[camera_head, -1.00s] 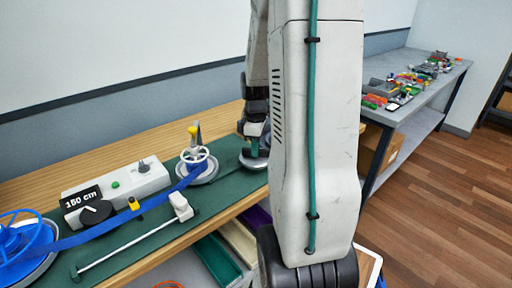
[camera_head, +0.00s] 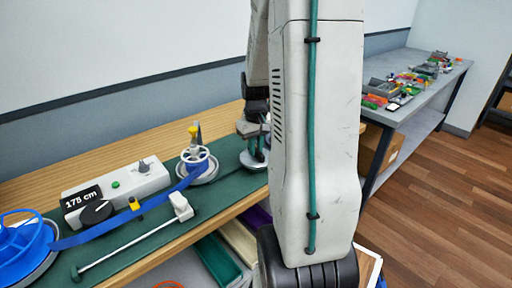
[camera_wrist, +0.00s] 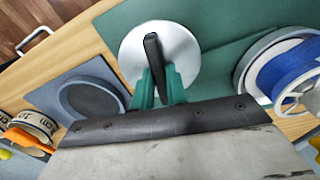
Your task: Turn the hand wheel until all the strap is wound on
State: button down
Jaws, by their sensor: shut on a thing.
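The hand wheel is a silver disc (camera_wrist: 187,45) with a black bar-like grip (camera_wrist: 153,50) across it. My gripper (camera_wrist: 160,86) is shut on that grip, its teal fingers on either side. In the head view my gripper (camera_head: 256,148) is over the hand wheel (camera_head: 247,160), partly hidden by my arm. The blue strap (camera_head: 100,232) runs from the blue supply reel (camera_head: 22,258) at the left edge to the white take-up spool (camera_head: 196,158), which carries blue winding. The spool's blue winding (camera_wrist: 290,68) also shows at right in the wrist view. The display (camera_head: 81,198) reads 178 cm.
A control box (camera_head: 125,182) with knobs stands behind the strap. A rod with a white block (camera_head: 181,206) lies along the bench front. In the wrist view a grey tray with a dark round recess (camera_wrist: 92,100) and tape rolls (camera_wrist: 35,124) sit left of the wheel.

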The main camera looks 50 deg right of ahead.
jog(key=m, duration=1.4)
jog(key=shift+m, duration=0.3)
jog(key=m, duration=0.3)
jog(key=shift+m, duration=0.3)
jog(key=m, duration=0.3)
jog(key=shift+m, duration=0.3)
jog(key=m, duration=0.4)
jog(key=shift+m, duration=1.8)
